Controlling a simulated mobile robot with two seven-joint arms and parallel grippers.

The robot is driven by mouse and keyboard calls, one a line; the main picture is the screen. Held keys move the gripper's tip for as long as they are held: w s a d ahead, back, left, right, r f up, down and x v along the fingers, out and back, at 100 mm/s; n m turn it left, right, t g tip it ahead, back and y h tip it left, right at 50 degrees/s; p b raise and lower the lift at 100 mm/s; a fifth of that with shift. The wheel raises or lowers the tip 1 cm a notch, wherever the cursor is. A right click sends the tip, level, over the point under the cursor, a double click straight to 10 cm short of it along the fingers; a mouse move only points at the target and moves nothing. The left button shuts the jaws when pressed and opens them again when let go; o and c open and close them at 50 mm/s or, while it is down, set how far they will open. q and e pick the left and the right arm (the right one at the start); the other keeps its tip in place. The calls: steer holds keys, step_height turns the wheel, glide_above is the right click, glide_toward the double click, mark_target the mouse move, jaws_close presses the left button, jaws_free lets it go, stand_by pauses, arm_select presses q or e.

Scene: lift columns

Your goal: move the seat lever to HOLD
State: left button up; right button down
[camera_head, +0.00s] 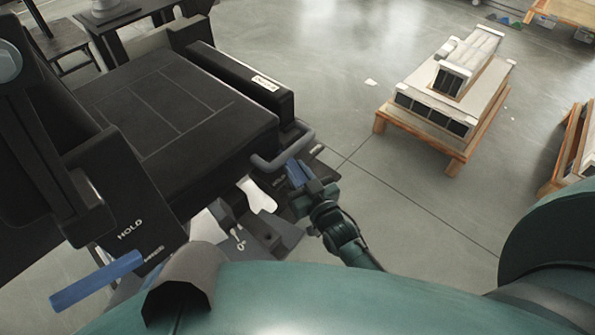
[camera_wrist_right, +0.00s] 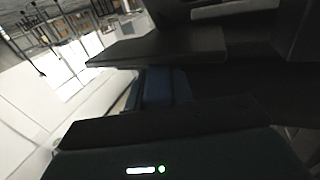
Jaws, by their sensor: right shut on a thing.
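A black seat (camera_head: 175,110) fills the left of the head view. On its near side a black panel carries the word HOLD (camera_head: 130,229). A blue bar-shaped lever (camera_head: 95,282) sticks out low beside this panel. At the seat's right corner, my right gripper (camera_head: 299,180) is shut on a blue handle (camera_head: 296,170). The blue handle (camera_wrist_right: 165,88) also shows between the dark fingers in the right wrist view. The fingers hide part of it, and I cannot tell which mark it points to. My left gripper is not in view.
A grey bent bar (camera_head: 283,160) sits beside the right gripper. White pedals or levers (camera_head: 258,195) and a small 0° mark lie below the seat edge. A wooden pallet (camera_head: 440,130) with boxed units stands on the open floor to the right.

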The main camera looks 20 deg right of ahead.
steer(key=shift+a+m+h, duration=0.25)
steer(key=shift+m+h, duration=0.05)
steer(key=shift+h, duration=0.1)
stand_by(0.3)
steer(key=c, duration=1.2)
jaws_free()
steer(key=shift+s, duration=0.2)
